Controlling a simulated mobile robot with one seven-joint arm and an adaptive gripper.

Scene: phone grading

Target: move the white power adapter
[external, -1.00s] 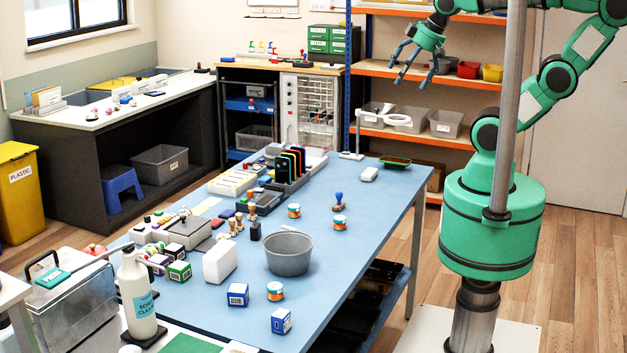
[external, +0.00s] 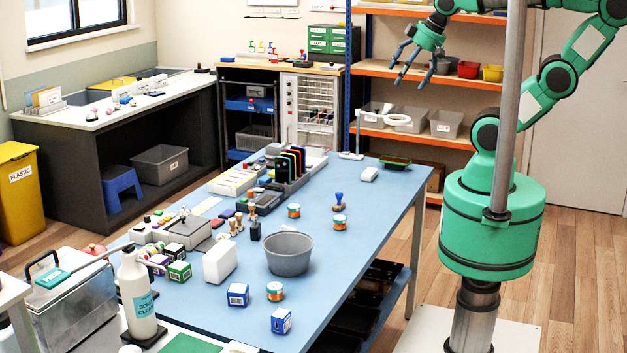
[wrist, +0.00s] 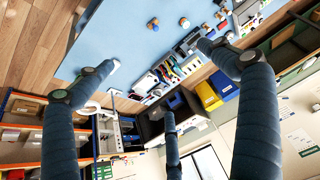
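A small white block (external: 369,174), which looks like the white power adapter, lies on the far right part of the blue table (external: 350,255). It also shows in the wrist view as a white piece (wrist: 114,65) by the tip of the left finger, which partly covers it. A larger white block (external: 220,261) stands near the table's front left; I cannot tell its kind. My gripper (external: 413,66) is high above and beyond the table's far right end, apart from everything. Its three fingers are spread and empty, also in the wrist view (wrist: 160,78).
A green-rimmed tray (external: 395,162) lies close to the small white block. A grey bucket (external: 289,258), small orange-banded jars (external: 340,222) and a stamp (external: 338,200) stand on the table. Shelves (external: 440,75) with bins are behind my gripper. The table's right side is mostly clear.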

